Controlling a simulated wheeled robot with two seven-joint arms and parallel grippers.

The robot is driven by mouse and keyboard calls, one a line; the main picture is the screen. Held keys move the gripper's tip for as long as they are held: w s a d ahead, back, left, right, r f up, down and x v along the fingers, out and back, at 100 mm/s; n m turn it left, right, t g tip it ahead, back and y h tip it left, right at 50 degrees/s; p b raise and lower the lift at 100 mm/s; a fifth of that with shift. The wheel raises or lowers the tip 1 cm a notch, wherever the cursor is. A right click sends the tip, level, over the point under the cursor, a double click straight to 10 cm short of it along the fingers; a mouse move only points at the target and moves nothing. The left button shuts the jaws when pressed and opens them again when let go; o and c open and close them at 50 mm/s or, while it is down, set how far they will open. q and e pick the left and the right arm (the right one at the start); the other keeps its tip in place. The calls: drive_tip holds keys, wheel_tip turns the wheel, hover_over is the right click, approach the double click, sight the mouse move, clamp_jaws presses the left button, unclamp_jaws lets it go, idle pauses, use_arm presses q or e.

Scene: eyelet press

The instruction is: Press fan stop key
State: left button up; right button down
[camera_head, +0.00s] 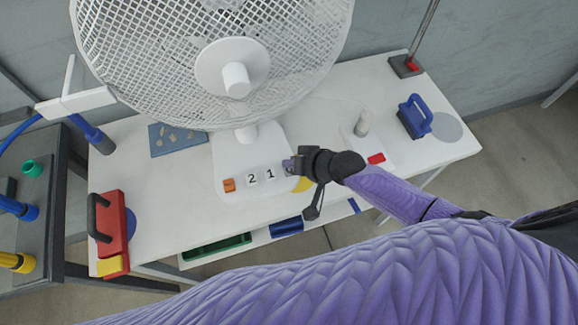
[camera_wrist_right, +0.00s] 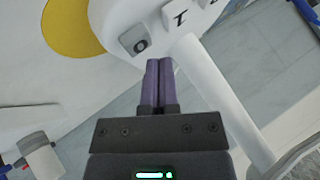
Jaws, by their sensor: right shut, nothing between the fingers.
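The white fan (camera_head: 235,70) stands on the table, with a row of keys on its base (camera_head: 226,150). In the head view I see an orange key (camera_head: 229,185), a key marked 2 (camera_head: 252,178) and a key marked 1 (camera_head: 270,174). The stop key marked 0 (camera_wrist_right: 134,39) shows in the right wrist view, just ahead of my fingertips; my gripper hides it in the head view. My right gripper (camera_head: 289,165) is shut and empty at the right end of the row. I cannot tell whether its fingertips (camera_wrist_right: 159,63) touch the key. My left gripper is out of view.
A yellow disc (camera_wrist_right: 72,25) lies beside the fan base. On the white table (camera_head: 165,215) are a red block with a black handle (camera_head: 112,230), a blue-handled block (camera_head: 414,117), a small grey cylinder (camera_head: 362,123) and a red piece (camera_head: 376,158). My purple arm crosses the front.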

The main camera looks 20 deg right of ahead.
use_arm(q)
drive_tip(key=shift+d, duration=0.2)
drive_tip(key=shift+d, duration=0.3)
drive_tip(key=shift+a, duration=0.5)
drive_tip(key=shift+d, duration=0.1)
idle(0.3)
use_arm(e)
drive_tip(key=shift+f, duration=0.1)
drive_tip(key=shift+f+b, duration=0.35)
drive_tip(key=shift+f, duration=0.05)
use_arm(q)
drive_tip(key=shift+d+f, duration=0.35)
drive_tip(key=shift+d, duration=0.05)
